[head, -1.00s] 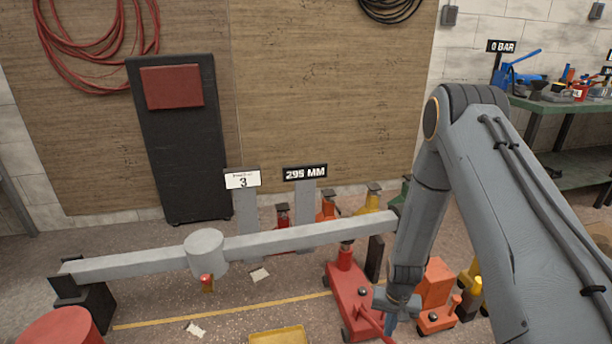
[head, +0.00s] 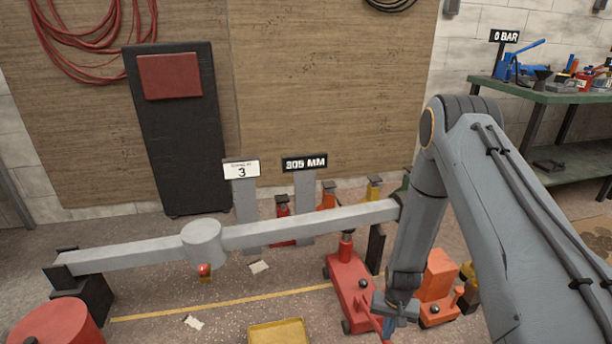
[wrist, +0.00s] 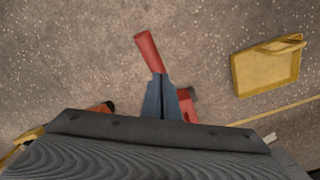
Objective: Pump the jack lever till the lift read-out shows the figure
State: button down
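The red floor jack (head: 350,290) stands under the right part of a long grey beam (head: 310,222), its post close to the beam's underside. Its red lever (wrist: 149,52) sticks out past my fingertips in the wrist view. My gripper (wrist: 161,95) has its blue fingers closed around the lever, with the jack body partly hidden behind them. In the head view my gripper (head: 396,310) is low beside the jack, and the lever's end is near the lower edge. The lift read-out (head: 304,162) shows 305 MM. A white card (head: 241,169) shows 3.
An orange jack (head: 438,285) stands close right of my gripper. A yellow tray (head: 278,334) lies on the floor in front. A black stand (head: 82,298) bears the beam's left end, near a red drum (head: 55,328). A green bench (head: 550,95) holds tools and a 0 BAR sign (head: 504,36).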

notch_tip(320, 180, down, 2)
jog(key=shift+b, duration=0.4)
notch_tip(320, 180, up, 8)
jog(key=p, duration=0.6)
jog(key=shift+r, duration=0.1)
dwell(0.4)
jog(key=shift+r+p, duration=1.6)
jog(key=shift+r, duration=0.85)
